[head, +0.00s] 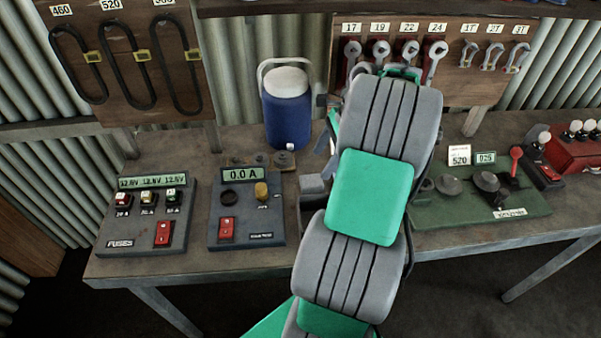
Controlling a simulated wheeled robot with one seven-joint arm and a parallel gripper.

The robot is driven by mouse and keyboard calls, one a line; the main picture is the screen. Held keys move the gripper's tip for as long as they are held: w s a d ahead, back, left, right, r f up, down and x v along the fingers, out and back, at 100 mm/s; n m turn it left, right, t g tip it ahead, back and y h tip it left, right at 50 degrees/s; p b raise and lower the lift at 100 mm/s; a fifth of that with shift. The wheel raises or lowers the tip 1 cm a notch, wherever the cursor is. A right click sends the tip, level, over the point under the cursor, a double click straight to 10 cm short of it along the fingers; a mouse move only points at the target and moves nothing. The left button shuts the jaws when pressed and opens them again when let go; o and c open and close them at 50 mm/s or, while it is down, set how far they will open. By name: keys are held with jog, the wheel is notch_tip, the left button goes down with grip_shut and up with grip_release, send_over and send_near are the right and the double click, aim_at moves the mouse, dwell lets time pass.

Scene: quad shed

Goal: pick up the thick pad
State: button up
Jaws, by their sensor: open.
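My grey and green arm covers the middle of the head view. Part of my gripper (327,155) shows past the arm's left edge, above the bench (150,262); its blue-grey fingers look apart, with nothing seen between them. The rest of it is hidden behind the arm. Small, dark, flat pieces (258,158) lie on the bench in front of the blue jug, to the left of my gripper. I cannot tell whether the thick pad is among them or hidden by my arm. A grey blocky thing (312,184) stands just below the fingers, partly covered by the arm.
A fuse box (147,222) and an ammeter box (246,210) stand on the left bench. The blue jug (287,112) stands behind. A green mat (465,215) with dark round parts and a red box (575,150) lie right. Tool boards (410,85) hang behind.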

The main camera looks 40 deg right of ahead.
aim_at(311, 180)
jog(key=x, duration=0.7)
jog(key=shift+s+f+b, duration=0.1)
jog(key=shift+f+b, duration=0.2)
jog(key=shift+b, duration=0.1)
jog(key=c, duration=1.4)
jog(key=shift+r, duration=0.5)
jog(key=s+r, duration=0.4)
jog(key=s+d+r+p, duration=0.1)
jog(key=s+r, duration=0.3)
jog(key=s, duration=0.1)
jog(key=s+d+r, duration=0.1)
jog(key=s+r, duration=0.3)
jog(key=shift+s+d+p, duration=0.25)
jog(key=shift+s+p, duration=0.15)
